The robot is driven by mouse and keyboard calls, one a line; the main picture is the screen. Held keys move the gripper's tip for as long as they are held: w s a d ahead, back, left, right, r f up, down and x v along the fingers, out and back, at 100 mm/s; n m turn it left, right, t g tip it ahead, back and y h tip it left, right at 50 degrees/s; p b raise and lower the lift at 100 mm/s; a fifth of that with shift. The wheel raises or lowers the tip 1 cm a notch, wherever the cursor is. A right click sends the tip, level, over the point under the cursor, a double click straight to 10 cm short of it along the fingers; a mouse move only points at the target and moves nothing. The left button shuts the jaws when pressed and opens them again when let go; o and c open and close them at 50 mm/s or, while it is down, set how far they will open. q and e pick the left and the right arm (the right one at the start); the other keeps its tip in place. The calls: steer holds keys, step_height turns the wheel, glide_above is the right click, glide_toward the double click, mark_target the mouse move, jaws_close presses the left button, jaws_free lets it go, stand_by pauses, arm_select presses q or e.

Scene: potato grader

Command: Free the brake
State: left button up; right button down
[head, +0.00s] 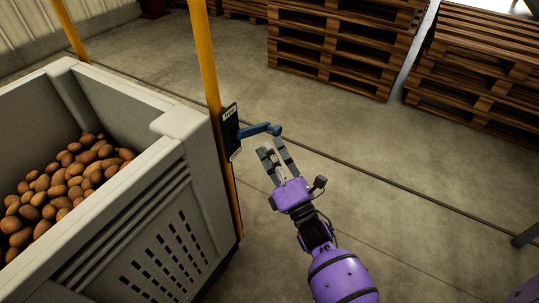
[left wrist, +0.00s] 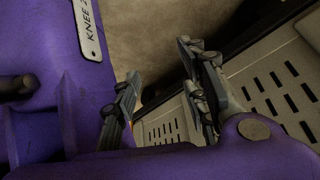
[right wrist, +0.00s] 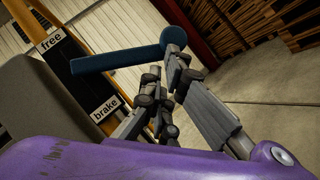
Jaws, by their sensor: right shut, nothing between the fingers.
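The blue brake lever (head: 260,130) sticks out sideways from a black plate (head: 231,132) on a yellow post. In the right wrist view the lever (right wrist: 120,56) lies between the label "free" (right wrist: 49,41) above and "brake" (right wrist: 106,108) below, its round knob at the right end. My right gripper (head: 272,148) is shut and empty, just below the lever's outer end. In the right wrist view its fingertips (right wrist: 168,62) are close by the knob; I cannot tell if they touch. My left gripper (left wrist: 160,66) shows only in the left wrist view, open and empty.
A grey crate (head: 185,122) of potatoes (head: 65,185) stands left of the post (head: 207,62). Stacked wooden pallets (head: 340,45) stand at the back, with more (head: 475,70) at the right.

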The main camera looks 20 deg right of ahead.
steer(key=n+y+b, duration=0.1)
steer(key=n, duration=0.1)
steer(key=w+d+r+n+y+b, duration=0.1)
steer(key=n+y+b, duration=0.1)
steer(key=d+r+n+y+b, duration=0.1)
steer(key=n, duration=0.1)
steer(key=shift+w+d+r+t, duration=0.15)
steer(key=shift+w+t, duration=0.25)
step_height(320, 180, up, 7)
steer(key=n+g+y+b, duration=0.2)
steer(key=n+y+b, duration=0.2)
steer(key=n+y, duration=0.45)
glide_above(274, 135)
steer(key=d, duration=0.2)
steer(key=shift+n+h, duration=0.55)
steer(key=shift+n, duration=0.1)
arm_select(q)
step_height(274, 135, down, 8)
steer(key=shift+d+m+g, duration=0.15)
steer(key=shift+m+g, duration=0.25)
arm_select(e)
steer(key=shift+a+r, duration=0.2)
arm_select(q)
steer(key=shift+w, duration=0.2)
